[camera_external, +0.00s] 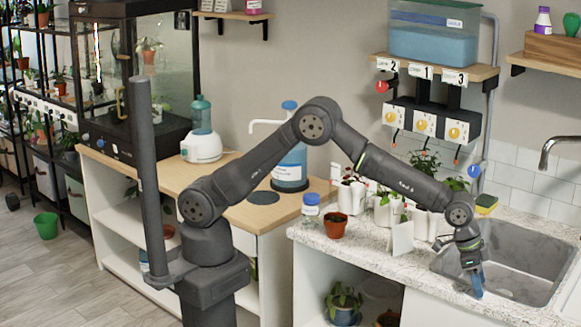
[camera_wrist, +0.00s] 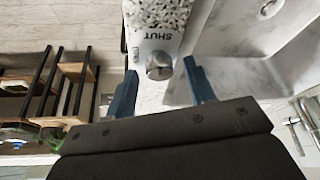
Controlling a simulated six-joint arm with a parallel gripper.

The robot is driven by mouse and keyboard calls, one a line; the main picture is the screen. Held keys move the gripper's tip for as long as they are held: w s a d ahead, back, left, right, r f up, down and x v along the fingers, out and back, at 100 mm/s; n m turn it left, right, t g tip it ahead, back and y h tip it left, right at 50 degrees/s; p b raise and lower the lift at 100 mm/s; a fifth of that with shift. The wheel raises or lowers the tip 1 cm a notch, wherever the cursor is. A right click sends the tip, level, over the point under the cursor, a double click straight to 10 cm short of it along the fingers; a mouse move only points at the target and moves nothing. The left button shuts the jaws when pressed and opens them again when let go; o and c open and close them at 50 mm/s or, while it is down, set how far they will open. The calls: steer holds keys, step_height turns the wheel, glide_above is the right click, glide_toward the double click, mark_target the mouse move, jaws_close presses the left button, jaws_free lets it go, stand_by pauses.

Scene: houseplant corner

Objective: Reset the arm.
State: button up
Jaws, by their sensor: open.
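My gripper (camera_external: 476,286) hangs from my bent arm at the front left of the sink, its blue fingers pointing down. In the wrist view my gripper (camera_wrist: 162,90) has its two blue fingers spread apart, with nothing held between them. A grey round knob (camera_wrist: 160,66) shows just beyond the gap between the fingers, below a white label (camera_wrist: 158,38) reading SHUT. I cannot tell how far the fingertips are from the knob. The knob is not visible in the external view.
The grey sink (camera_external: 505,250) is set in a speckled counter (camera_external: 350,252). White plant pots (camera_external: 352,196), a terracotta pot (camera_external: 335,226) and a white card (camera_external: 400,238) stand left of my gripper. A tap (camera_external: 562,148) is at the right. A dispenser rack (camera_external: 430,122) hangs above.

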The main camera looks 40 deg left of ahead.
steer(key=shift+s+n+t+y, duration=0.1)
steer(key=shift+n+t+y, duration=0.4)
steer(key=shift+n, duration=1.3)
